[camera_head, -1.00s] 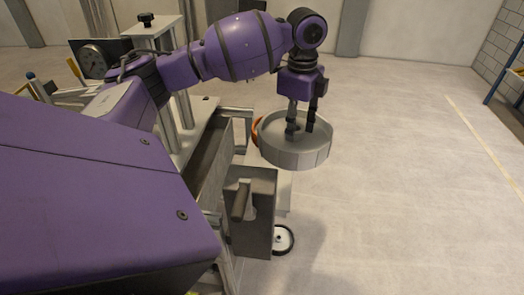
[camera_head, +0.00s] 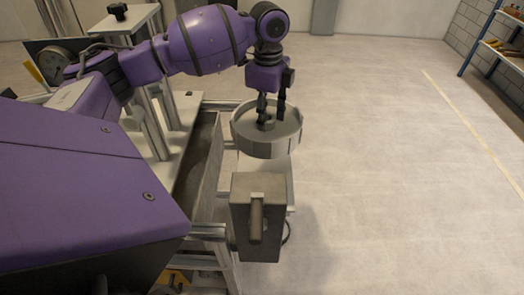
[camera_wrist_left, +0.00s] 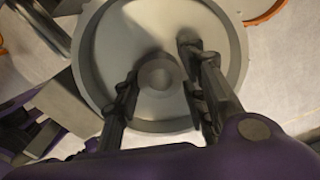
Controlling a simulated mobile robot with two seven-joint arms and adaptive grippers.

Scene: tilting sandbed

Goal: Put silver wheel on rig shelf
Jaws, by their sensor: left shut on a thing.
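The silver wheel (camera_head: 267,148) is a wide, shallow grey disc with a raised rim and a centre hub. My left gripper (camera_head: 268,121) points down into it and is shut on its hub; the wrist view shows a finger on each side of the hub (camera_wrist_left: 158,73). The wheel is held roughly level, beside the rig (camera_head: 207,168). A pale, flat shelf-like part of the rig (camera_head: 277,178) shows below the wheel, partly hidden by it and by a grey box. I cannot tell the gap between them. My right gripper is not in view.
The grey box with a handle (camera_head: 258,215) stands on the rig's near side, in front of the pale surface. An orange curved thing (camera_wrist_left: 265,12) shows past the wheel's edge in the wrist view. Open floor (camera_head: 390,180) lies to the right, with a blue rack (camera_head: 490,45) far right.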

